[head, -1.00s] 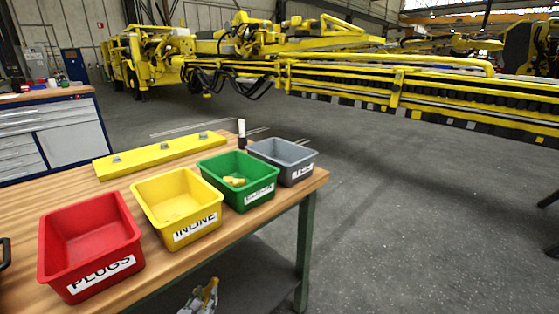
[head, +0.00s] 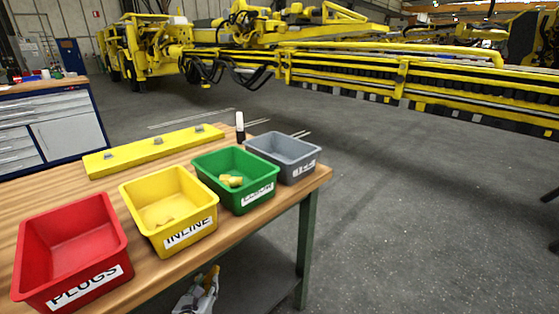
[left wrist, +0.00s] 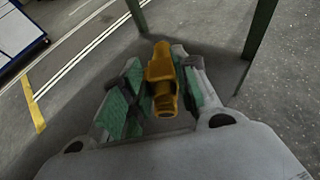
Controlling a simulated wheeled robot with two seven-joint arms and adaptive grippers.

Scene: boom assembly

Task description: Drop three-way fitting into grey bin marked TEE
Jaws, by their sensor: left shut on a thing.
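My left gripper (head: 209,280) is low in the head view, below the table's front edge. It is shut on an orange-yellow fitting (left wrist: 163,82), which stands up between the green-padded fingers in the left wrist view. Only a small part of the fitting (head: 214,271) shows in the head view. The grey bin (head: 292,167) stands at the table's right end, farthest along the row, up and to the right of the gripper. Its white label is too small and slanted to read. Its visible inside looks empty. My right gripper is not in view.
A red PLUGS bin (head: 72,252), a yellow INLINE bin (head: 166,209) and a green bin (head: 234,179) with yellow fittings (head: 230,181) line the wooden table (head: 150,287). Open floor lies right of the table.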

